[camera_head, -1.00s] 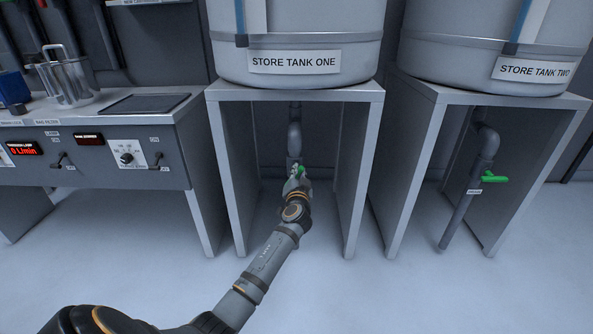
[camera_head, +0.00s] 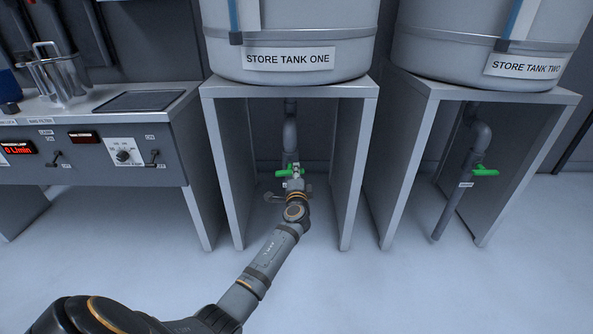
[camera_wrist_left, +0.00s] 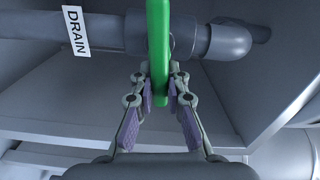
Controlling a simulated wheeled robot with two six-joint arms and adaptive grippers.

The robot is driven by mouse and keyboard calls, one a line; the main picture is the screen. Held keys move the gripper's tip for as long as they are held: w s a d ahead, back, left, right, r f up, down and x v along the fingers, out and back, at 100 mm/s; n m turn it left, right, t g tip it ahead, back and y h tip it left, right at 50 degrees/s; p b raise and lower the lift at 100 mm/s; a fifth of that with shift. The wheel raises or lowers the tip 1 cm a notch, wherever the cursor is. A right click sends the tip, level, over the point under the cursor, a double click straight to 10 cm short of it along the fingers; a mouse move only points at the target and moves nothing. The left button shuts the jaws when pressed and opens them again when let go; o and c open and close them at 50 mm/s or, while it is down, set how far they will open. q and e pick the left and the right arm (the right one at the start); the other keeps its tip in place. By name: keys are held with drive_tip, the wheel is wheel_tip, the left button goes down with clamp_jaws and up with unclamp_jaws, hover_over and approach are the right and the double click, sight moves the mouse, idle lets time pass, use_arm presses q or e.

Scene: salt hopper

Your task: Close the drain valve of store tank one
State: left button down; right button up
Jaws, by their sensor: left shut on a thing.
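Store tank one (camera_head: 220,55) stands on a grey frame, with its drain pipe (camera_head: 290,135) coming down beneath it. The green handle (camera_head: 282,173) of its drain valve lies across the pipe. My left gripper (camera_head: 296,172) is at the handle and partly covers it. In the left wrist view the gripper (camera_wrist_left: 160,92) is shut on the green handle (camera_wrist_left: 158,30), one finger on each side. There the handle crosses the pipe (camera_wrist_left: 110,32) with the DRAIN label (camera_wrist_left: 75,30) at about a right angle. My right gripper is not in view.
The side panels of the grey stand (camera_head: 222,165) flank my arm. Store tank two (camera_head: 430,50) stands to the right, with its own green valve handle (camera_head: 485,172). A control bench (camera_head: 90,165) is at the left. The floor in front is clear.

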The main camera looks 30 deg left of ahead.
use_arm(q)
drive_tip(key=shift+f+m, duration=0.2)
drive_tip(key=shift+m, duration=0.4)
drive_tip(key=c, duration=1.3)
unclamp_jaws()
drive_tip(key=v, duration=1.2)
drive_tip(key=shift+d, duration=0.1)
